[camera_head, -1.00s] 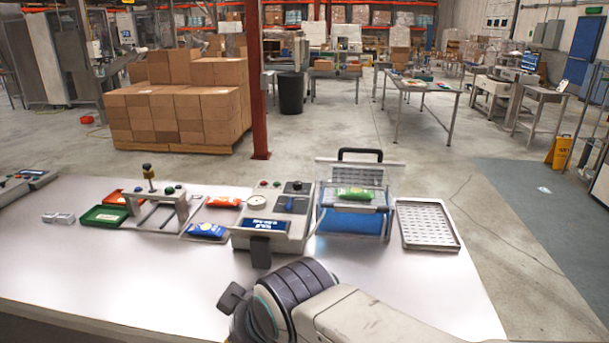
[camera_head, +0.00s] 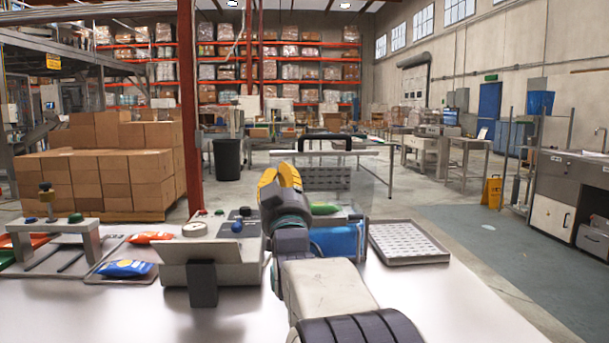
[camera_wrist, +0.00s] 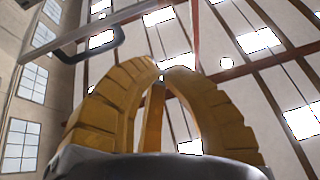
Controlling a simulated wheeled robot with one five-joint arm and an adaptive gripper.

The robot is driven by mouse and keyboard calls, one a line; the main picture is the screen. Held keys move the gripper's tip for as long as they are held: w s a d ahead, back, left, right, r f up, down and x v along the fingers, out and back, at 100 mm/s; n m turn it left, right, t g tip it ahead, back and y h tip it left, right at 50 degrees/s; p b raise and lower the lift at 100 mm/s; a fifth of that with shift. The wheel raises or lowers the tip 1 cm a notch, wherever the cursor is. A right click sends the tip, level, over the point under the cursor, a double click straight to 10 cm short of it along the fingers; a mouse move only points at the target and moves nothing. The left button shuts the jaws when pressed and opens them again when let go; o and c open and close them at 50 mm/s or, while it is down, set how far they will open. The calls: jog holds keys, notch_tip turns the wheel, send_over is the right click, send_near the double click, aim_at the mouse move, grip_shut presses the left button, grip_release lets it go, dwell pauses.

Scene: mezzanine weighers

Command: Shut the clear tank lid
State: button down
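The clear tank (camera_head: 338,242) stands on the bench with blue contents and a green packet (camera_head: 324,209) showing at its top. Its clear lid (camera_head: 372,172) stands raised above it, open, with a black handle (camera_head: 325,137) along the upper edge. My gripper (camera_head: 280,172), with yellow fingers, points up in front of the lid's left part and hides some of the tank. In the wrist view the fingertips (camera_wrist: 166,72) come together with nothing between them. The black handle (camera_wrist: 97,48) shows there at upper left, apart from the fingers.
A grey weigher (camera_head: 212,263) stands just left of my arm. A perforated metal tray (camera_head: 408,243) lies right of the tank. A blue packet (camera_head: 124,268) and a press-like stand (camera_head: 58,228) are at left. The bench is clear at front right.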

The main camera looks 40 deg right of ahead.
aim_at(304, 138)
jog(key=s+d+f+m+t+h+b, duration=0.1)
jog(key=s+d+f+h+b, duration=0.1)
jog(key=s+d+h+b, duration=0.15)
jog(key=shift+h, duration=0.65)
jog(key=shift+w+d+f+b+x, duration=0.15)
jog(key=shift+d+f+b+x, duration=0.2)
jog(key=shift+x, duration=1.85)
jog(key=shift+w+d+f+b+x, duration=0.2)
jog(key=shift+b+x, duration=0.25)
jog(key=shift+x, duration=1.8)
jog(key=shift+w+d+f+b+x, duration=0.1)
jog(key=shift+d+f+b+x, duration=0.25)
jog(key=shift+x, duration=1.85)
jog(key=shift+w+r, duration=0.1)
jog(key=shift+r, duration=0.05)
